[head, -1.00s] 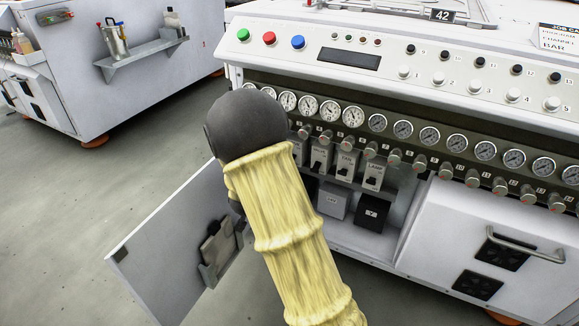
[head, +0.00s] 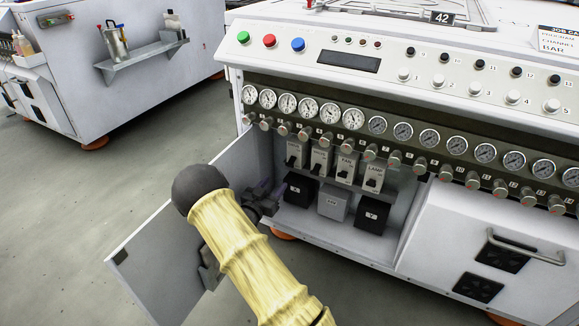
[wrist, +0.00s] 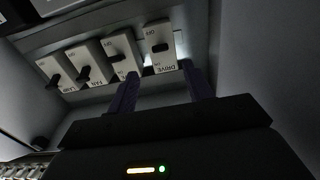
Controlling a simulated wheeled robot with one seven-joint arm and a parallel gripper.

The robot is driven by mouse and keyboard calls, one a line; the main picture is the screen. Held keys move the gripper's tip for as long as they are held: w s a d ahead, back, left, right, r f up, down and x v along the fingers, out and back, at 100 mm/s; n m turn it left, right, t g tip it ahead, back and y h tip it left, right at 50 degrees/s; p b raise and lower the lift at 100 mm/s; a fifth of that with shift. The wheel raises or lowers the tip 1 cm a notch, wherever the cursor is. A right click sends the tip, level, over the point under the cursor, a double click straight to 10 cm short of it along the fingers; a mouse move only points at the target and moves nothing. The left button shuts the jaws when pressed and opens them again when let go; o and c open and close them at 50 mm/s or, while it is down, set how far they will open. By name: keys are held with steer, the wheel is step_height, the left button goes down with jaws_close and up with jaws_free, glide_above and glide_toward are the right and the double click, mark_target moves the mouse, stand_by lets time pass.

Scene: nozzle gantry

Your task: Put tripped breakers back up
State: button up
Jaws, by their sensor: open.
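A row of light-coloured breakers with black levers is inside the open cabinet bay. In the head view the leftmost breaker (head: 296,151) stands beside a second breaker (head: 319,158), the FAN breaker (head: 346,165) and the LAMP breaker (head: 374,174). The wrist view shows the row upside down, with the DRIVE breaker (wrist: 159,51) at the right. My gripper (head: 271,188) is open and empty at the bay's left side. In the wrist view its fingers (wrist: 160,88) point at the DRIVE breaker, apparently short of it.
The open cabinet door (head: 165,245) stands left of my arm. Black and grey boxes (head: 333,203) sit on the bay floor below the breakers. Gauges (head: 353,118) with knobs run above the bay. A closed panel with a handle (head: 525,247) is at the right.

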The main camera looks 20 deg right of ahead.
mark_target(289, 166)
steer(key=b+x, duration=0.6)
steer(key=x, duration=0.6)
steer(key=c, duration=1)
